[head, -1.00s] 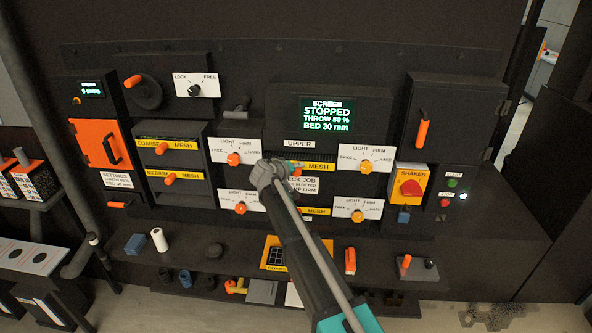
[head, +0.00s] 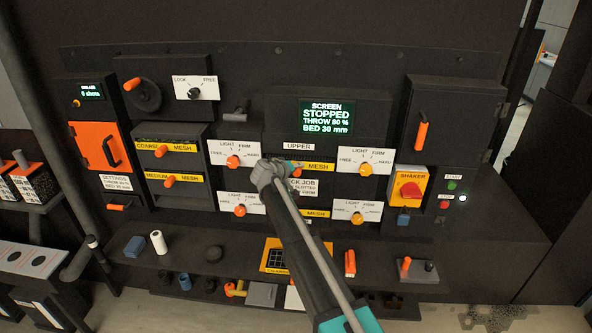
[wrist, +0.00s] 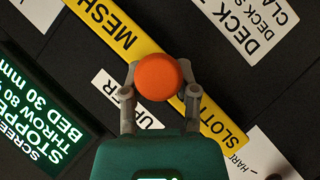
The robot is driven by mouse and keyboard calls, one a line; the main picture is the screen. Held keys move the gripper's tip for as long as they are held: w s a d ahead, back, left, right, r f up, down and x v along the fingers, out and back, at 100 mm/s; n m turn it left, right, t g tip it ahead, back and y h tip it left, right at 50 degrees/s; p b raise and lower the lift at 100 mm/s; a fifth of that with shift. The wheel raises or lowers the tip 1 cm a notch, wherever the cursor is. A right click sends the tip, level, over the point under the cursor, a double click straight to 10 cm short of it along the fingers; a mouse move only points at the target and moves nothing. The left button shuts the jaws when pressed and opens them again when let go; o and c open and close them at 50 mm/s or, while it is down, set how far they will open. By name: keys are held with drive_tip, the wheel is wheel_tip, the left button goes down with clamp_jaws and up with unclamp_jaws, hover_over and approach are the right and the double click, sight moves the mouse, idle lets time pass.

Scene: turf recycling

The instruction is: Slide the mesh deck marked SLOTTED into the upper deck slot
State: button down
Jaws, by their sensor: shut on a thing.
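The SLOTTED mesh deck shows its yellow front strip (head: 319,167) at the upper deck slot, just under the white UPPER label (head: 298,147). In the wrist view the yellow strip (wrist: 112,28) reads MESH and part of SLOTTED. My gripper (wrist: 160,82) is shut on the deck's round orange knob (wrist: 157,77), one finger on each side. In the head view my gripper (head: 290,165) and arm cover the strip's left part. The deck's body is hidden behind its front. I cannot tell whether the front is fully flush.
Clamp dials flank the upper slot, left (head: 233,161) and right (head: 365,168). A lower yellow mesh strip (head: 316,213) sits below. The screen (head: 326,117) reads STOPPED. A shelf (head: 190,258) with small items runs below. The coarse and medium decks (head: 168,148) are at left.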

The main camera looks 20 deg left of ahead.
drive_tip(key=shift+w+a, duration=0.2)
drive_tip(key=shift+w, duration=0.55)
idle(0.3)
drive_tip(key=shift+c, duration=1.5)
unclamp_jaws()
drive_tip(key=shift+s, duration=0.2)
drive_tip(key=s+d, duration=0.2)
drive_tip(key=s, duration=0.8)
drive_tip(key=shift+d, duration=0.3)
